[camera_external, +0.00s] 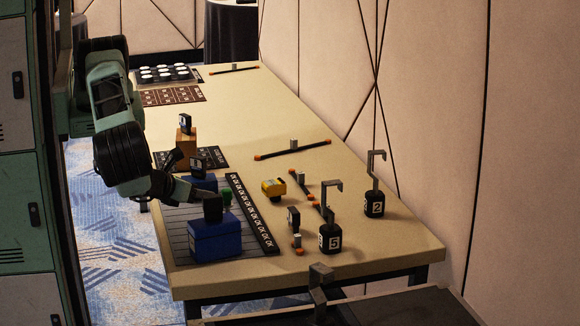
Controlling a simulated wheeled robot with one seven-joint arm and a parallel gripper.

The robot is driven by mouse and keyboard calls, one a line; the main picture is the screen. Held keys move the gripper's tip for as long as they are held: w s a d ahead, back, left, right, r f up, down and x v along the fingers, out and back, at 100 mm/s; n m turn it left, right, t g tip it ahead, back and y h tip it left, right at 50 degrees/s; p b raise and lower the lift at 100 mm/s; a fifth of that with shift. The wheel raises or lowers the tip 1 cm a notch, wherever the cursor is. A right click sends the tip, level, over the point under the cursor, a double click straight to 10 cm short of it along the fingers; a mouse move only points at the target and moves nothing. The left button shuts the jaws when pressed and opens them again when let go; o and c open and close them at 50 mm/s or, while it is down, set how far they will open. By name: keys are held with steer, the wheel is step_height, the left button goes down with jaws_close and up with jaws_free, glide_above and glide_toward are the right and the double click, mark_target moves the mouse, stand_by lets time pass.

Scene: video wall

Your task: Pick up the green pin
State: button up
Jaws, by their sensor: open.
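The green pin (227,196) is small and stands at the near end of the table, just behind the blue block (214,240). Its lower part is hidden. My gripper (203,188) comes in from the left, low over the dark mat. It is open, and the green pin is just to the right of its fingers, not held. The dark fingers overlap the blue blocks in the picture, so I cannot tell the exact gap to the pin.
A second blue block (203,183) stands behind. A yellow block (273,188) and black hooked weights marked 5 (330,239) and 2 (374,203) stand to the right. An orange-tipped bar (293,149) lies farther back. The table's far middle (245,110) is clear.

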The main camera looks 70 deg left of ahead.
mark_target(231, 195)
steer(key=x, duration=1.3)
steer(key=shift+a+r, duration=0.2)
steer(key=shift+r, duration=0.2)
steer(key=shift+w+a+f, duration=0.1)
steer(key=shift+w+f, duration=0.15)
steer(key=shift+f, duration=0.05)
steer(key=c, duration=1.1)
